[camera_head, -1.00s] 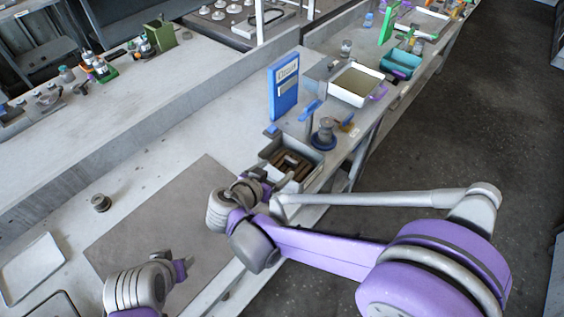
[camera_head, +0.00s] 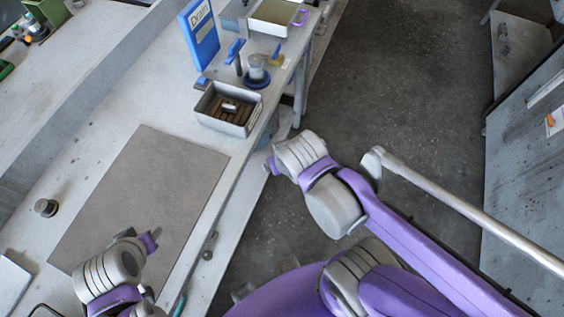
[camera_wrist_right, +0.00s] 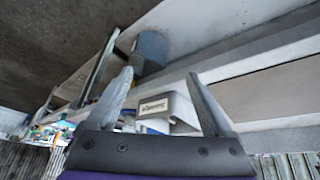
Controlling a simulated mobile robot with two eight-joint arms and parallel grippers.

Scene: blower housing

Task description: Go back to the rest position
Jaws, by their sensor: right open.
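My right gripper (camera_head: 270,165) is beyond the table's front edge, over the floor side and clear of the grey bin (camera_head: 208,122). In the right wrist view my right gripper (camera_wrist_right: 161,76) has its two fingers spread with nothing between them. My left gripper (camera_head: 150,241) hangs over the near part of the brown mat (camera_head: 150,185); its jaws are too small to read. The bin holds dark slats and a small light piece whose identity I cannot tell.
A blue "Drain" sign (camera_head: 199,35) stands behind the bin. A round part on a blue base (camera_head: 257,72) and a white tray (camera_head: 273,18) stand beyond it. A small round metal part (camera_head: 46,207) sits left of the mat. Open floor (camera_head: 410,90) lies right of the table.

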